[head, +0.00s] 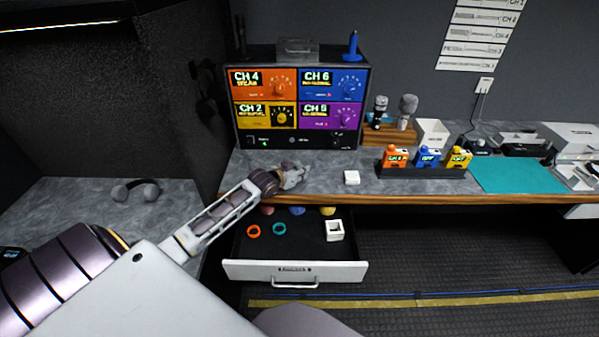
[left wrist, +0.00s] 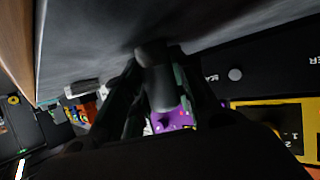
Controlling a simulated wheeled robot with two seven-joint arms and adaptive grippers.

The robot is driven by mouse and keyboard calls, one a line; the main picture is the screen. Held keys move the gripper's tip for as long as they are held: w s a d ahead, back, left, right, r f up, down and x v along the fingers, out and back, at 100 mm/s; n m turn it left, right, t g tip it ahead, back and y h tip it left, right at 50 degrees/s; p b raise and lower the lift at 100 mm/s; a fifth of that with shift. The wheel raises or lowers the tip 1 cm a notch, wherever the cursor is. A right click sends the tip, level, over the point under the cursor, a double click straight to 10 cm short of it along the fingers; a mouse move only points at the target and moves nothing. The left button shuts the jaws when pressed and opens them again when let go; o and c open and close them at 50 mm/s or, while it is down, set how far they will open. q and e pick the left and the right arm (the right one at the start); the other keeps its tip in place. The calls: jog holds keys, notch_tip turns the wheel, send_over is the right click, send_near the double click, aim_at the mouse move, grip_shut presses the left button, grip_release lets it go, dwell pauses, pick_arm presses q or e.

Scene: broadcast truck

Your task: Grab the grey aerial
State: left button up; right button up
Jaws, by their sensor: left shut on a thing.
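My left gripper (head: 292,177) is low over the worktop (head: 330,182), just in front of the rack of channel receivers. In the left wrist view, the left gripper (left wrist: 158,85) is shut on a short, rounded grey piece (left wrist: 153,72), which I take to be the grey aerial. The fingers hide part of it, and in the head view I cannot make it out clearly from the gripper. A blue aerial (head: 352,47) stands upright on the rack's top right, and a dark one (head: 240,36) stands at its top left. My right gripper is not in view.
The receiver rack (head: 300,135) stands behind the gripper. An open drawer (head: 294,271) below holds rings and a white block (head: 334,231). Bottle-like packs (head: 427,157) and a teal mat (head: 517,176) are farther right.

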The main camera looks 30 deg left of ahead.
aim_at(300, 166)
pick_arm(q)
jog(key=shift+r, duration=0.1)
jog(key=shift+r, duration=4.9)
